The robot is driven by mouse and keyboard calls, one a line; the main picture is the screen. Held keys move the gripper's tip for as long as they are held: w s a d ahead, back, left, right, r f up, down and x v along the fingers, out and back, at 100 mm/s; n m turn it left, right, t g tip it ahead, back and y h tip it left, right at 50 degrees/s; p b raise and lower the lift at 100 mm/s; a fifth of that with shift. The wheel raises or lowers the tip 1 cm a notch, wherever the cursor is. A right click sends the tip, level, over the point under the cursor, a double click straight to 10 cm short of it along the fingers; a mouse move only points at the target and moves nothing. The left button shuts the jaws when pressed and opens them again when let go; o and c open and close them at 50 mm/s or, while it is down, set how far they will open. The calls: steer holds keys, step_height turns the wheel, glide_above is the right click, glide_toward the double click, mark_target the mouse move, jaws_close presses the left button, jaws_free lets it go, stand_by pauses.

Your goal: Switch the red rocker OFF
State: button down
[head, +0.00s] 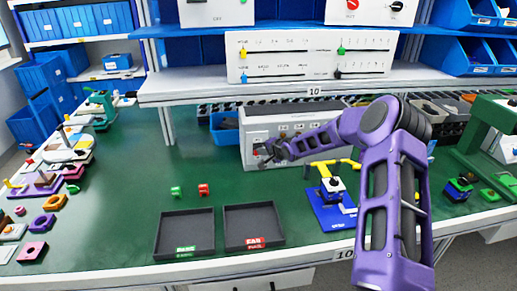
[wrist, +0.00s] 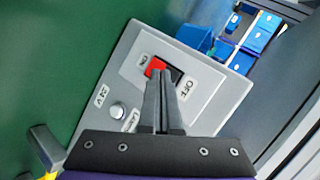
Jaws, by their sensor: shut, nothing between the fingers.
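The red rocker (wrist: 155,65) shows in the wrist view in a dark frame on a grey panel box (wrist: 203,106). A label reading OFF lies to the right of the rocker, and another small label lies to its left. My gripper (wrist: 162,77) is shut and empty, its fingertips over the lower part of the rocker. I cannot tell whether they touch it, and they hide part of it. In the head view my gripper (head: 262,152) is at the left front of the panel box (head: 256,125), and the rocker cannot be made out there.
A round button (wrist: 117,111) sits on the same panel. Blue bins (wrist: 195,36) stand beside the box. Two dark trays (head: 184,232) lie at the bench front, with a green and a red piece behind them. A yellow and blue fixture (head: 330,205) stands close to my arm.

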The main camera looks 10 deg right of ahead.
steer(key=shift+s+f, duration=0.1)
steer(key=shift+s, duration=0.45)
steer(key=shift+s+f+b, duration=0.2)
steer(key=shift+s+b, duration=0.25)
steer(key=shift+s, duration=0.8)
steer(key=shift+s+f+b, duration=0.15)
steer(key=shift+s+b, duration=0.25)
steer(key=shift+s, duration=0.85)
